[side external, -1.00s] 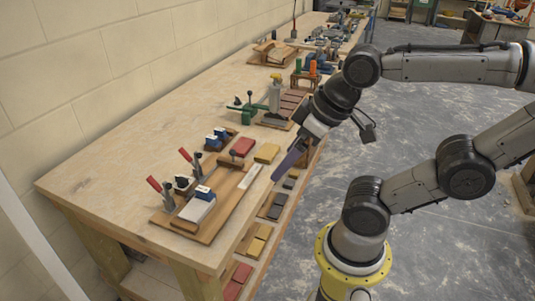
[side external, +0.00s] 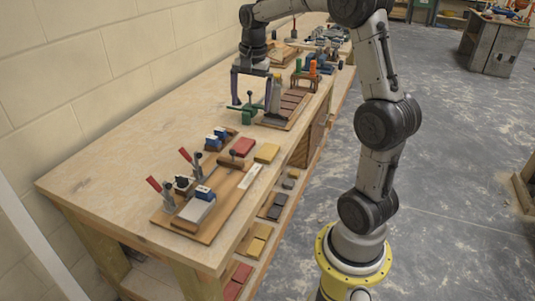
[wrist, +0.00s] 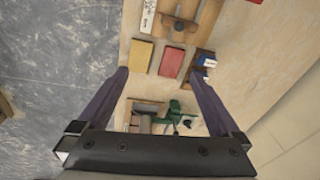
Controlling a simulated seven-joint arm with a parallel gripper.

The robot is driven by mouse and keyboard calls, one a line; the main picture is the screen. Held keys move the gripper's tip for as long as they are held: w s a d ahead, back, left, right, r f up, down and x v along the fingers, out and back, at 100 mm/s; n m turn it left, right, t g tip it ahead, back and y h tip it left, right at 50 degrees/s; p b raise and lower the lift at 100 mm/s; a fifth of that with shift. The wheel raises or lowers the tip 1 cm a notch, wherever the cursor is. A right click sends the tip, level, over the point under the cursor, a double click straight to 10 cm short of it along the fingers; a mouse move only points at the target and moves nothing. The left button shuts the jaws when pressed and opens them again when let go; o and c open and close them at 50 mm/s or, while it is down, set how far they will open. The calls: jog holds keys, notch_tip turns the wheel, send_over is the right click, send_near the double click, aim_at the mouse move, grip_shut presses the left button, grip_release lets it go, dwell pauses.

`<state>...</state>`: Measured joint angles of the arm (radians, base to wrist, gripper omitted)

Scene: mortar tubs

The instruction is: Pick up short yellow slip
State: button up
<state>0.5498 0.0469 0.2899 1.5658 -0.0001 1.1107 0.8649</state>
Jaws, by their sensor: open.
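A yellow slip (side external: 267,153) lies flat on the bench top, to the right of a red slip (side external: 243,147). The wrist view shows the same yellow slip (wrist: 141,55) left of the red one (wrist: 171,63), both beyond my fingertips. More yellow pieces (side external: 257,240) lie on the shelf below the bench edge; I cannot tell their lengths. My gripper (side external: 252,103) is open and empty, pointing down above the green clamp farther along the bench. Its spread fingers also show in the wrist view (wrist: 158,78).
A green clamp (side external: 246,112) stands under my gripper, beside a board with brown slips (side external: 291,105). Two blue-and-white blocks (side external: 217,138) stand left of the red slip. A wooden jig (side external: 207,205) with red-handled clamps fills the near bench. The bench's left side is clear.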

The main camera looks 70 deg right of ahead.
jog(key=m+g, duration=0.1)
jog(key=m, duration=0.1)
send_near(267, 151)
jog(key=f, duration=0.3)
jog(key=shift+s+d+y, duration=0.1)
jog(key=shift+d+y, duration=0.25)
jog(key=shift+y, duration=0.05)
jog(key=shift+d+f, duration=0.1)
jog(key=shift+f, duration=2.7)
jog(key=shift+c, duration=0.3)
jog(key=c, duration=1.4)
jog(key=shift+r, duration=0.1)
jog(key=shift+c, duration=0.5)
jog(key=shift+r, duration=0.1)
